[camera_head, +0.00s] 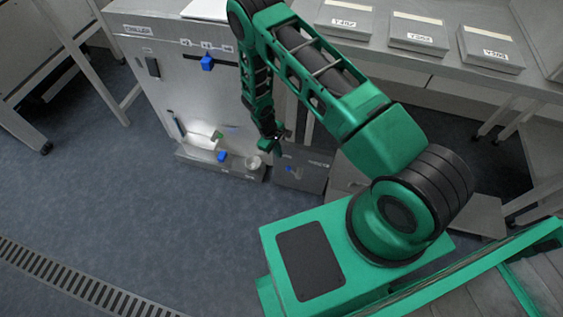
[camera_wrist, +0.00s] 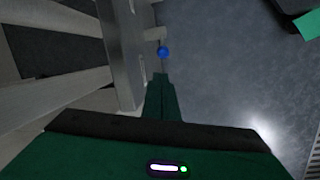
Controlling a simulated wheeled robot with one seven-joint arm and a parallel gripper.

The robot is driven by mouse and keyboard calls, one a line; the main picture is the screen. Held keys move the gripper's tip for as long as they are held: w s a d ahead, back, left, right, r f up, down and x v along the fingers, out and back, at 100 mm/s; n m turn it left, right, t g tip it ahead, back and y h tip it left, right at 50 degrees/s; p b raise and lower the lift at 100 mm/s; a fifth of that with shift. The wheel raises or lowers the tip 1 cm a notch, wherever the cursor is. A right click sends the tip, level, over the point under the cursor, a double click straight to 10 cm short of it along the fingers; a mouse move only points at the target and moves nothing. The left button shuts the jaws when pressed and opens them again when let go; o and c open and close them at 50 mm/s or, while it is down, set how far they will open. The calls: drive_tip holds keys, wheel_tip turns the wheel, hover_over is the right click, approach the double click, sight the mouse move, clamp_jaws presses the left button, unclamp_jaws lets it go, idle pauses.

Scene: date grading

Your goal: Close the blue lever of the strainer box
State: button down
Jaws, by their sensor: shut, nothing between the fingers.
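My gripper (camera_head: 272,145) is shut and empty, pointing down in front of the grey cabinet. Below and right of it a low grey box (camera_head: 313,182) stands on the floor with a small blue lever (camera_head: 290,170) on its face. This may be the strainer box; its label is too small to read. Another blue handle (camera_head: 222,156) sits on the low ledge to the left. In the wrist view my shut fingers (camera_wrist: 161,77) point toward a round blue end (camera_wrist: 163,51), apart from it in the picture. Which blue part this is, I cannot tell.
The cabinet (camera_head: 165,75) carries a blue knob (camera_head: 207,63) high on its front. A small pale cup (camera_head: 254,162) stands on the ledge. A table with several labelled boxes (camera_head: 419,33) is at the back right.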

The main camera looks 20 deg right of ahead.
drive_tip(key=shift+a+f, duration=0.25)
drive_tip(key=shift+f, duration=0.25)
drive_tip(key=x, duration=1)
drive_tip(key=shift+r, duration=0.1)
drive_tip(key=shift+s+d+r+y, duration=0.1)
drive_tip(key=shift+d+r+y, duration=0.05)
drive_tip(key=shift+d+y, duration=0.15)
